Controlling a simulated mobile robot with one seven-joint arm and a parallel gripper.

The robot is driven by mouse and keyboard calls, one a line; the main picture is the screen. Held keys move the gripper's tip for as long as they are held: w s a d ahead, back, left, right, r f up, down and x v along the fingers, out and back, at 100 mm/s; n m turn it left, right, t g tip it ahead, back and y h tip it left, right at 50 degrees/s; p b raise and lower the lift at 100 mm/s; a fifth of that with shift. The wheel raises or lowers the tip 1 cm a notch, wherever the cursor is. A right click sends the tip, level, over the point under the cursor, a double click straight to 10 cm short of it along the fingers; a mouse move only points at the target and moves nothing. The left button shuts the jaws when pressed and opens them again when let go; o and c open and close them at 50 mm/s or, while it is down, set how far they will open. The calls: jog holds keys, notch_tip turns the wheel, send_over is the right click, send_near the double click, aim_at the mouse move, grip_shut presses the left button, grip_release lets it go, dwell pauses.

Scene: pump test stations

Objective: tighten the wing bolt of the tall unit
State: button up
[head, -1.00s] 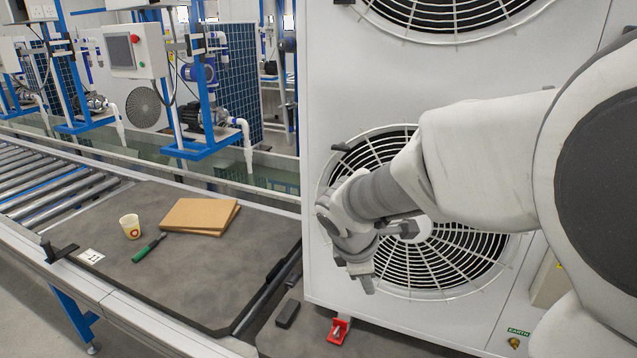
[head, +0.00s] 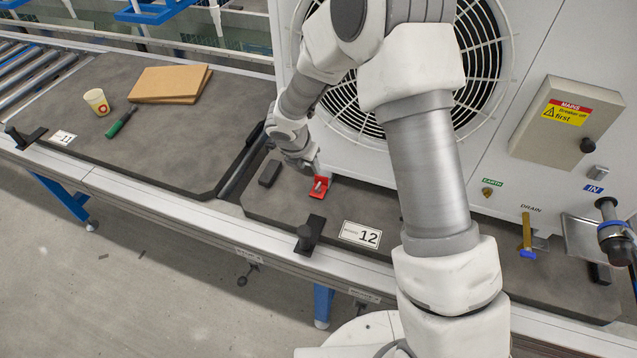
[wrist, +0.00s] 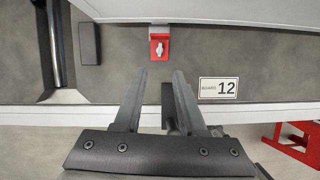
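The tall unit (head: 535,65) is a white cabinet with a round fan grille, standing on a dark board marked 12. At its near left foot is a red bracket (head: 318,188) with a small pale wing bolt (wrist: 159,48) on it. The bolt's wings look roughly in line with the bracket in the wrist view. My gripper (wrist: 160,76) is open and empty, its two fingers pointing towards the bracket with a gap between them and the bolt. In the head view my gripper (head: 306,162) is just above and left of the bracket; its fingertips are hard to make out.
A black block (head: 270,173) lies left of the bracket. A black clamp (head: 310,234) stands at the board's front edge. A yellow handle (head: 526,236) and a breaker box (head: 565,122) are at the right. The left board holds a cup (head: 97,101), cardboard (head: 168,84) and a green-handled tool (head: 121,122).

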aim_at(318, 185)
jog(key=b+x, duration=0.2)
jog(key=x, duration=1.2)
jog(key=shift+w+d+f, duration=0.1)
jog(key=shift+f, duration=0.15)
grip_shut()
